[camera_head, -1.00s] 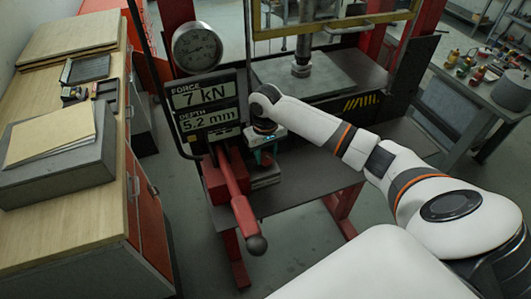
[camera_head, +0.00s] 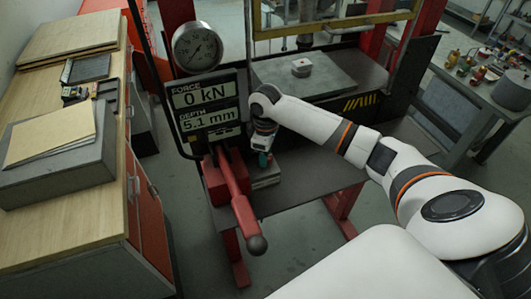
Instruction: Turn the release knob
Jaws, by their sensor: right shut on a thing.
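My right arm reaches in from the right to the press's pump unit. My right gripper (camera_head: 263,158) points down just right of the red lever, above the grey block of the pump (camera_head: 266,179). It is shut on the release knob, which the fingers hide almost wholly. The display (camera_head: 206,107) reads force 0 kN and depth 5.1 mm. The round gauge (camera_head: 198,47) hangs above it. A small light block with a reddish mark (camera_head: 301,67) lies on the press bed (camera_head: 345,75), clear of the ram. My left gripper is not in view.
The red pump lever (camera_head: 238,202) with its black ball end slants toward me, close left of my gripper. A wooden bench (camera_head: 75,235) with a grey box and papers stands left. A side table with small parts stands at far right.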

